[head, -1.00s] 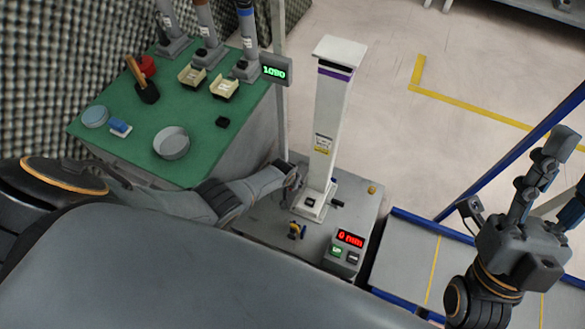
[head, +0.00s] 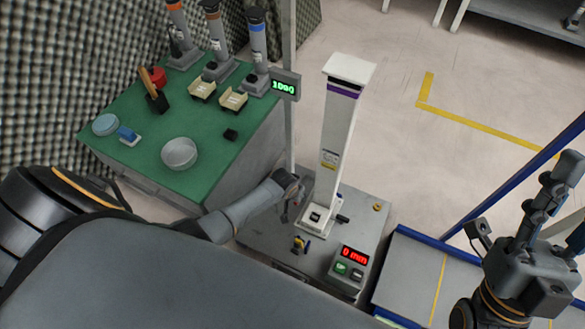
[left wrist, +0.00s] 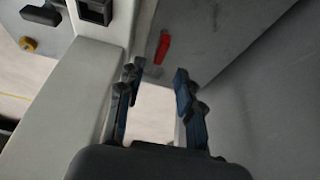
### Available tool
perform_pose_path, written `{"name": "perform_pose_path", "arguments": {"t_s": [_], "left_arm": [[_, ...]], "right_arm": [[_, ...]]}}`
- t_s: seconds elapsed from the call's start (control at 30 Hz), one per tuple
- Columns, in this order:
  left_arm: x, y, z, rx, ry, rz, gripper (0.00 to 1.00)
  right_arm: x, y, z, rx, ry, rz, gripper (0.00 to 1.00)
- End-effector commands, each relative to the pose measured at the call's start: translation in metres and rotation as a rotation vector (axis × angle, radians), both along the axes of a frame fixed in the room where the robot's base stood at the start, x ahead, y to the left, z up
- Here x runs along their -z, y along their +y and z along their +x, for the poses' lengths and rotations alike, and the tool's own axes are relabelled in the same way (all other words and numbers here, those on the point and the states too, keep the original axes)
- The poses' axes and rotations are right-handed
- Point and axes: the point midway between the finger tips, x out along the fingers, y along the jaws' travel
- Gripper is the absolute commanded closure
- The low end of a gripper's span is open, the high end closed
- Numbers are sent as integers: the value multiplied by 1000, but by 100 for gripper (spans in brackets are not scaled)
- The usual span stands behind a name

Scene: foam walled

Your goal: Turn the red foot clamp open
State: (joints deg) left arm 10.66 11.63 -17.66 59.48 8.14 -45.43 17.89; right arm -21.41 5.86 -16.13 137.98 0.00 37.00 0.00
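The red foot clamp (left wrist: 162,47) shows in the left wrist view as a small red lever on a grey metal surface, beside a pale post. My left gripper (left wrist: 157,78) is open and empty, its two dark fingers pointing towards the clamp. The clamp lies beyond the fingertips, apart from them. My right gripper (head: 560,205) is at the right edge, fingers apart, holding nothing visible.
A green table (head: 215,165) with trays and dishes is at the left. Blue-edged rails (head: 435,243) stand right.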

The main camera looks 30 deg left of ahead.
Motion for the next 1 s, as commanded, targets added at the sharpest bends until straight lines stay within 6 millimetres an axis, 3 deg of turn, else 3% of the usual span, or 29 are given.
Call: {"name": "perform_pose_path", "arguments": {"t_s": [0.4, 1.0], "left_arm": [[-50, -1, -20, 0, -2, 0, 64], [-58, -2, -24, 0, 0, 0, 64]], "right_arm": [[0, 0, 0, 0, 0, 0, 60], [0, 0, 0, 0, -1, 0, 60]]}}
